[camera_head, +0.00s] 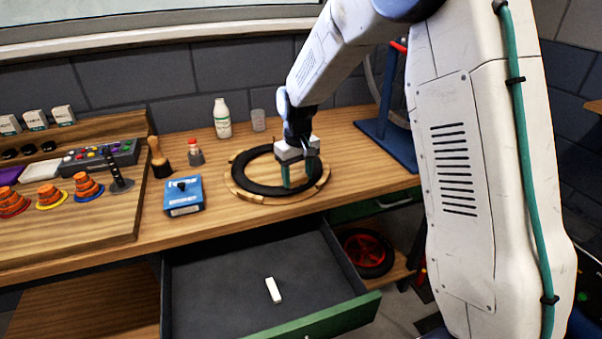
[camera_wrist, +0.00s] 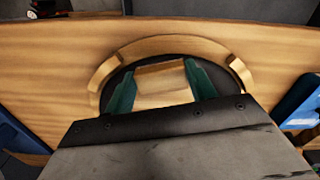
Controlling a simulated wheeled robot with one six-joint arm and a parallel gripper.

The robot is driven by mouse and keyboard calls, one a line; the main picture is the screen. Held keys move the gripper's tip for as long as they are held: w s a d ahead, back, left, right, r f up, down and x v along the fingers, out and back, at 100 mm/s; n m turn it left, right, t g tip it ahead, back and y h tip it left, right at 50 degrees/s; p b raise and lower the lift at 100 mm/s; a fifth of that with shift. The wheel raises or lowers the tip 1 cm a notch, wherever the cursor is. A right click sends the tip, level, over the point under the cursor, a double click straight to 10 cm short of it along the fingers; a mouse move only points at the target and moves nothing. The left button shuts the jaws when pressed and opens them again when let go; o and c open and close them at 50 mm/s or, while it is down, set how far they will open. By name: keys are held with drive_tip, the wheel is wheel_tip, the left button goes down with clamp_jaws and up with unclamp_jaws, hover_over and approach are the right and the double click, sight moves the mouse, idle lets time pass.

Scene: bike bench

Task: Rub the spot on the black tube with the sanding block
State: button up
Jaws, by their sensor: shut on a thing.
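The black tube (camera_head: 241,176) lies as a ring on a round wooden holder (camera_head: 262,198) on the bench. In the wrist view, part of the tube (camera_wrist: 116,80) shows inside the holder's curved wooden rim (camera_wrist: 170,45). My gripper (camera_head: 299,182) points down over the right part of the ring. Its green fingers are shut on a tan block (camera_wrist: 165,82), which looks like the sanding block. I cannot tell whether the block touches the tube. The spot on the tube is not visible, perhaps hidden by my gripper and the block.
A blue box (camera_head: 184,196), a small red-capped bottle (camera_head: 195,153), a brush (camera_head: 159,160) and a white bottle (camera_head: 221,118) stand left and behind. A blue stand (camera_head: 388,140) is at right. Below the bench front, an open drawer (camera_head: 215,300) holds a white piece (camera_head: 273,290).

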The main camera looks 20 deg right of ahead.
drive_tip(key=shift+s+a, duration=0.1)
drive_tip(key=shift+a, duration=0.1)
drive_tip(key=shift+d, duration=0.1)
drive_tip(key=shift+w+d, duration=0.25)
drive_tip(key=shift+d, duration=0.4)
drive_tip(key=shift+w+d, duration=0.2)
drive_tip(key=shift+d, duration=0.45)
drive_tip(key=shift+a, duration=0.1)
drive_tip(key=shift+s+a+f, duration=0.1)
drive_tip(key=shift+s+a, duration=0.15)
drive_tip(key=shift+a, duration=0.45)
drive_tip(key=shift+s+a, duration=0.2)
drive_tip(key=shift+a, duration=0.45)
drive_tip(key=shift+d, duration=0.25)
